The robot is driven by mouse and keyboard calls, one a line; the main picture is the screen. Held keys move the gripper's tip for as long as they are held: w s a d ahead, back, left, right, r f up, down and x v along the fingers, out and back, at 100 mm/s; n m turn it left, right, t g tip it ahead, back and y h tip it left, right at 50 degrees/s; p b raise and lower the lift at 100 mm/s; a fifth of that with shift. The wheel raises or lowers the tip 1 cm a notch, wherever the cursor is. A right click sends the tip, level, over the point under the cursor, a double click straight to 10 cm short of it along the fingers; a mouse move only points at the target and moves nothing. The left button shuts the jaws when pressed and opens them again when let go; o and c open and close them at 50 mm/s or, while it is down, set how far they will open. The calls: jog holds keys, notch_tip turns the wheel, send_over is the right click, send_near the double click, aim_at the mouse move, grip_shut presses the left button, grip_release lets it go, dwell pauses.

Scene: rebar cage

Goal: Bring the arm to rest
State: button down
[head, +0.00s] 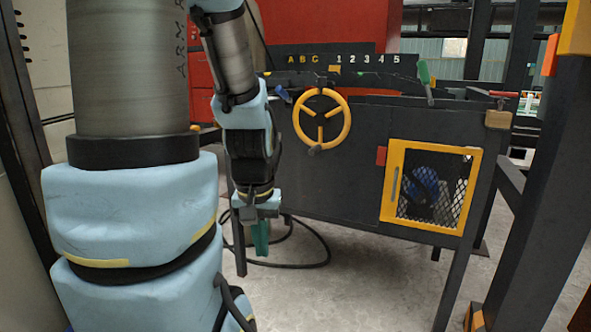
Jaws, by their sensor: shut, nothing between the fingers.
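My arm comes down from the top left of the head view and its large blue and grey links fill the left side. My gripper (260,250) hangs at the arm's end with its green fingers pointing down. The fingers are together with nothing between them. The gripper hangs in front of the lower left part of a dark machine cabinet, below and left of a yellow handwheel (322,121). I cannot tell how far it is from the cabinet.
The dark cabinet (350,185) has a yellow-framed mesh door (431,187), a green-handled lever (425,78) and a red-handled part (503,94). A black cable (300,264) loops on the concrete floor. A dark post (550,190) stands at right. The floor (370,290) in front is clear.

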notch_tip(320, 180, up, 28)
jog(key=p, duration=2.6)
jog(key=shift+w+f+p, duration=0.2)
jog(key=shift+f+p, duration=0.05)
jog(key=shift+p, duration=0.1)
